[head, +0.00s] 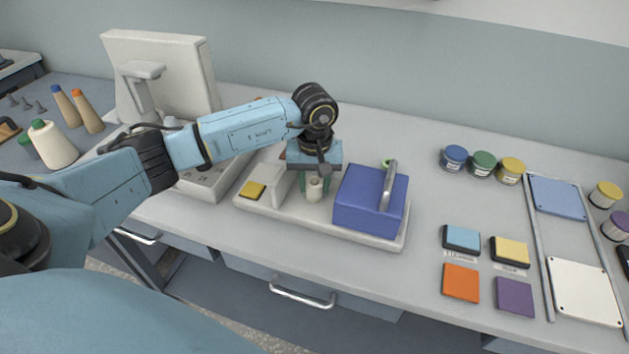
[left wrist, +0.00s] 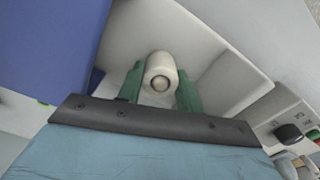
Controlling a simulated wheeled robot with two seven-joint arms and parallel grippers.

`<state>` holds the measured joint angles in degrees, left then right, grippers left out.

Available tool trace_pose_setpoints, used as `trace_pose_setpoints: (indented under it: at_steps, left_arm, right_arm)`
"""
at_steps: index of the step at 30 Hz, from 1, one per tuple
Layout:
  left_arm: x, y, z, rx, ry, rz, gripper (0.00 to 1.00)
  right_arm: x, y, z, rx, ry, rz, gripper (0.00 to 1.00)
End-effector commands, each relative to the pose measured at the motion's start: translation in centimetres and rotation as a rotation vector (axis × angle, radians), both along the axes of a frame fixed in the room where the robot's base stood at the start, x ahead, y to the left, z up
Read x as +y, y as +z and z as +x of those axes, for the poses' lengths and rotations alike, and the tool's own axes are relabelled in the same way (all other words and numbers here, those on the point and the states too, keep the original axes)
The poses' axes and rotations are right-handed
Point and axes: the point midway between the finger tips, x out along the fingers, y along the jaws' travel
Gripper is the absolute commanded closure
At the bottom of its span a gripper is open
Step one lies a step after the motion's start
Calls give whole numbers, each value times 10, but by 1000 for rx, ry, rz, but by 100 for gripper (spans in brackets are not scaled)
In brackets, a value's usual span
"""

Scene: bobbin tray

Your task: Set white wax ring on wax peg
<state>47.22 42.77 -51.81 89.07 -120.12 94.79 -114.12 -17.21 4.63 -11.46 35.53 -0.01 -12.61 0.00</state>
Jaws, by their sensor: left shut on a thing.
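My left gripper (head: 315,186) points down over the white tray (head: 262,203). Its green fingers are shut on a small white cylinder (head: 314,190), which I take to be the white wax ring. In the left wrist view the white ring (left wrist: 161,70) sits between the fingertips of the left gripper (left wrist: 160,88), with a round, darker centre in its end. I cannot tell whether that centre is an empty hole or a peg inside it. No separate wax peg can be made out. My right gripper is not in view.
A blue box with a grey handle (head: 368,203) stands on the tray, close right of the gripper. A yellow pad (head: 252,189) lies at the tray's left. A white machine (head: 165,75) stands behind my left arm. Jars (head: 482,163) and coloured blocks (head: 461,238) are at the right.

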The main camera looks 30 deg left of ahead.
Motion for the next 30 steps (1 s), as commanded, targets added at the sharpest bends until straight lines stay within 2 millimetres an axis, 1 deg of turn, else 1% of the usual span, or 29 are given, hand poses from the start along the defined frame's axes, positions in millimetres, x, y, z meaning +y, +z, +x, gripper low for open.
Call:
trace_pose_setpoints:
  at_steps: [1,2,7,15,19,23,30]
  left_arm:
    - [0,-2,0,0,1,0,86]
    - [0,-2,0,0,1,0,62]
    - [0,-1,0,0,0,0,40]
    - [0,-1,0,0,0,0,39]
    - [0,8,1,-3,0,-1,39]
    - [0,30,1,-6,0,0,39]
    - [0,86,1,-6,0,0,39]
  right_arm:
    - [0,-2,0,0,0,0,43]
    - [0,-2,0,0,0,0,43]
    - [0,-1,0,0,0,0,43]
    - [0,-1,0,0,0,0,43]
    - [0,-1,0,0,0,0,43]
    - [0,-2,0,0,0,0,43]
    - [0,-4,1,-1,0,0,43]
